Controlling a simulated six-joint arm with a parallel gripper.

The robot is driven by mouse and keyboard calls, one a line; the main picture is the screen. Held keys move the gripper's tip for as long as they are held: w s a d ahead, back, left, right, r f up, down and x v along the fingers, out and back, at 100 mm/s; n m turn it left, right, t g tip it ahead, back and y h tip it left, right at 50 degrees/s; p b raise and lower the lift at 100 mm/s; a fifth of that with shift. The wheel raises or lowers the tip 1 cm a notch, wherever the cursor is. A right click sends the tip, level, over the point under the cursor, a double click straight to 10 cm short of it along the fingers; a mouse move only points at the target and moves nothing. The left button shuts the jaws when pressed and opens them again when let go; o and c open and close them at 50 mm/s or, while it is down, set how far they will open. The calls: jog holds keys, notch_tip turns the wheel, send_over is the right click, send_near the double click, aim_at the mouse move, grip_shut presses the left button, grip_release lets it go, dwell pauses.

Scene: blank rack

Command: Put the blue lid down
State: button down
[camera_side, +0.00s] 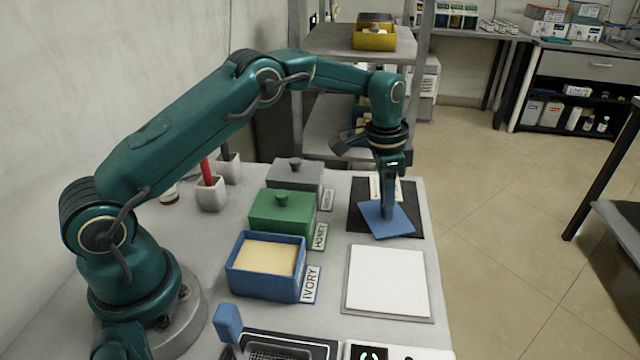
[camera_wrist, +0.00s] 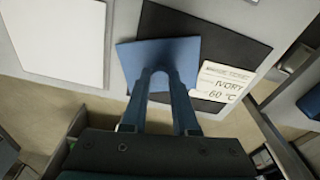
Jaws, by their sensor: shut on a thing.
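The blue lid (camera_side: 402,222) is a flat blue square over the black mat (camera_side: 411,192); it also shows in the wrist view (camera_wrist: 190,50). It overhangs the mat's near edge in the side view. I cannot tell whether it touches the mat. My gripper (camera_side: 388,208) points down and is shut on the lid; its fingers (camera_wrist: 163,72) meet at the lid in the wrist view, hiding the handle. The blue box (camera_side: 266,284) stands open, filled with a cream block (camera_side: 266,257), beside an IVORY label (camera_side: 311,285).
A green lidded box (camera_side: 282,222) with a HONEY label and a grey lidded box (camera_side: 297,178) stand behind the blue box. A white square (camera_side: 388,281) lies in front of the mat. A card (camera_wrist: 228,82) reading IVORY 60 °C lies on the mat beside the lid.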

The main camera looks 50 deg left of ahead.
jog(key=c, duration=0.7)
grip_release()
